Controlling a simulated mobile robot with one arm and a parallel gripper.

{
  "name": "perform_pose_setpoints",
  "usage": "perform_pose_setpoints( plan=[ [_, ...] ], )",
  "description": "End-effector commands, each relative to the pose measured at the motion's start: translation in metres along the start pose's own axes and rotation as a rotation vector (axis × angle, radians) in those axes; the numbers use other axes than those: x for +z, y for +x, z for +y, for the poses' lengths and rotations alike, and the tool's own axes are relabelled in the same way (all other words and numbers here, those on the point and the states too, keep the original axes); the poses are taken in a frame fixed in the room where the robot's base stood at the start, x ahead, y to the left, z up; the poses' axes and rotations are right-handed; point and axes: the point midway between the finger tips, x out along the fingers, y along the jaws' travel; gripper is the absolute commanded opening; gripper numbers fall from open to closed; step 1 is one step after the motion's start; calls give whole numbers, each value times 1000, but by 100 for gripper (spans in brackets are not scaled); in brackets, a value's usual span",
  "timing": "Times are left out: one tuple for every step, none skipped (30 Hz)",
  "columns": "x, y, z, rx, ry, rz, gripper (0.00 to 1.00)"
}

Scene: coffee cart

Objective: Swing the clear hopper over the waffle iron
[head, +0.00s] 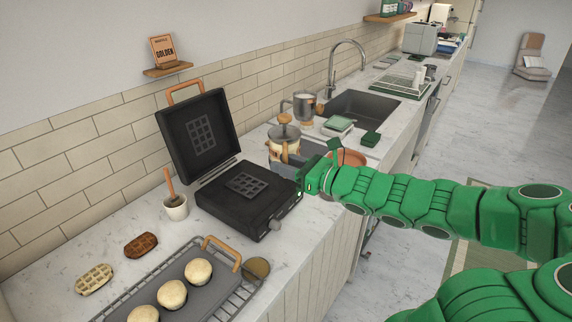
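The black waffle iron (238,204) stands open on the counter, with its lid (196,134) tilted back toward the wall. What looks like the clear hopper (285,148), with a wooden knob on top and tan contents, stands behind and to the right of the iron's base, not above its plate. My green gripper (305,178) is at the iron's right rear corner, just in front of the hopper's lower part. It hides some of that area. Its fingers are too small and overlapped to tell whether they are open, shut or touching anything.
A cooling rack with a dark tray (196,291) holding round buns lies in front. Two waffles (141,245) and a white cup with a wooden-handled tool (175,207) are on the left. A metal pitcher (305,106), sink (356,110) and orange-brown plate (349,158) are behind.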

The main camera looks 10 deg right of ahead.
Motion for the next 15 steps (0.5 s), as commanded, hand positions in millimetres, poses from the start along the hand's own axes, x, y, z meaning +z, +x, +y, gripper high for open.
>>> perform_pose_setpoints(
  plan=[
    [0, 0, 0, 0, 0, 0, 35],
    [0, 0, 0, 0, 0, 0, 35],
    [0, 0, 0, 0, 0, 0, 35],
    [0, 0, 0, 0, 1, 1, 35],
    [0, 0, 0, 0, 1, 1, 35],
    [0, 0, 0, 0, 1, 1, 35],
    [0, 0, 0, -1, 1, 1, 35],
    [0, -1, 0, -1, 1, 1, 35],
    [0, -2, -1, -1, 1, 1, 35],
    [0, -3, -1, -2, 1, 1, 35],
    [0, -5, -1, -3, 1, 1, 35],
    [0, -7, -1, -3, 0, 1, 35],
    [0, -8, -1, -3, 0, 2, 35],
    [-1, -10, -2, -3, 0, 2, 35],
    [-1, -14, -2, -4, 0, 3, 35]
  ],
)
